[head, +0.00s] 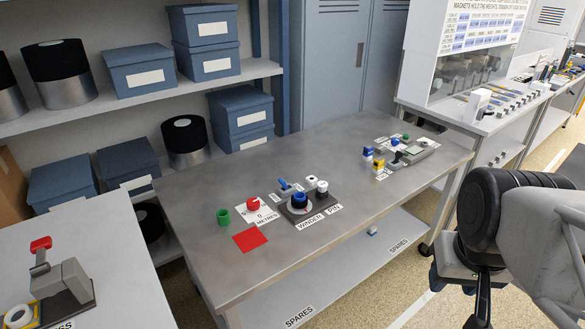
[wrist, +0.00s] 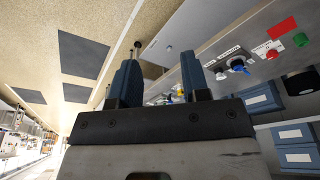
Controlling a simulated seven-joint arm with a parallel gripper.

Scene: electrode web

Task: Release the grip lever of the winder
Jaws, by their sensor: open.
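The winder (head: 300,206) stands on the steel table, a dark base with a blue-topped black spool, beside the label "WINDER". A small blue lever (head: 285,184) sits just behind the spool; I take it for the grip lever, but its exact position is too small to tell. In the wrist view the winder (wrist: 238,65) is small, right of the fingers. My gripper (wrist: 158,72) is open and empty, its two blue fingers apart. It is well away from the winder, off the table's right side in the head view, with its fingertips partly hidden there.
Shelves with blue boxes (head: 240,110) stand behind. The table's front right is clear.

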